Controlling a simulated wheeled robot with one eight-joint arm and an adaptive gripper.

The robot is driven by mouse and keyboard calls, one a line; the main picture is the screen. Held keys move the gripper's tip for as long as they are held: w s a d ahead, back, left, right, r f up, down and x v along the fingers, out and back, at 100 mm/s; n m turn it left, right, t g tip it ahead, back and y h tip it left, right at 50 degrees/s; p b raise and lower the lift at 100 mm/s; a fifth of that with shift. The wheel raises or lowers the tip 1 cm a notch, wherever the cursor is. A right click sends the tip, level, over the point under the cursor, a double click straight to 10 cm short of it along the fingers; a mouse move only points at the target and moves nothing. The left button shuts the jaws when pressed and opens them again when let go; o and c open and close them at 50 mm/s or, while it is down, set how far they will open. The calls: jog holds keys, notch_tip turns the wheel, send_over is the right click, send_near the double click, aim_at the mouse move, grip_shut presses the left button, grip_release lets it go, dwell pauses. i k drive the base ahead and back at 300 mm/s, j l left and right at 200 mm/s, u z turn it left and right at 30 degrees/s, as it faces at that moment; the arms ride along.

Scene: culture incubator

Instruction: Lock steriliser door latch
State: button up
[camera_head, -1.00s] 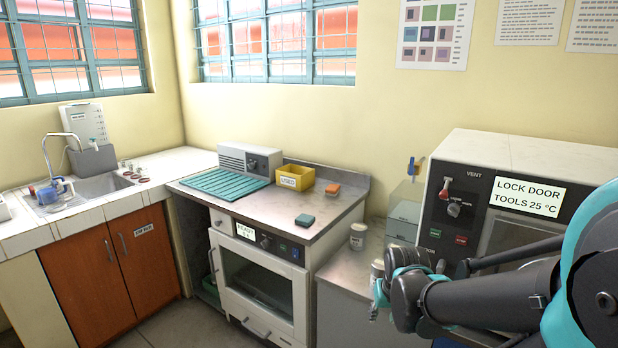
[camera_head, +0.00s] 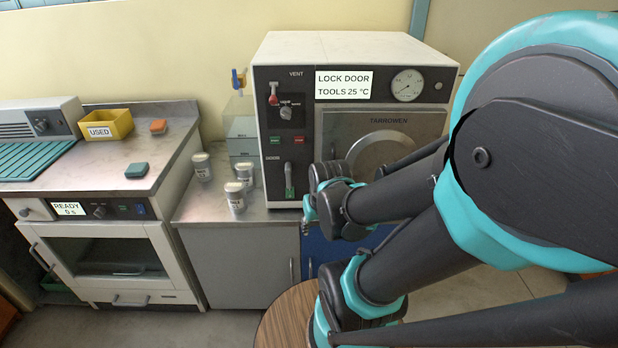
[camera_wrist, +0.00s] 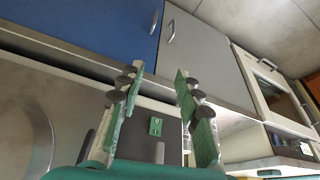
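The steriliser (camera_head: 385,95) is a grey box with a white top; its sign reads "LOCK DOOR TOOLS 25 °C". Its door (camera_head: 375,122) looks shut, partly hidden by my arm. A grey lever with a green lower plate (camera_head: 289,181), apparently the latch, stands upright on the front panel. The wrist view, roughly upside down, shows the green plate (camera_wrist: 155,126) and a grey lever end (camera_wrist: 160,152) between my fingers' lines. My gripper (camera_wrist: 158,82) is open and empty, with the panel beyond it; contact cannot be told. In the head view my arm hides most of the gripper.
Several white-lidded jars (camera_head: 236,197) and a clear container (camera_head: 241,140) stand left of the steriliser on the grey counter (camera_head: 205,212). A red vent lever (camera_head: 273,95) is higher on the panel. A round wooden stool (camera_head: 285,318) stands below in front.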

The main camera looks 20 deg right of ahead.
aim_at(288, 165)
jog(key=i+j+z, duration=0.1)
jog(key=j+z, duration=0.2)
jog(key=j, duration=1.35)
jog(key=j+z, duration=0.3)
jog(key=j, duration=1.35)
jog(key=k, duration=0.05)
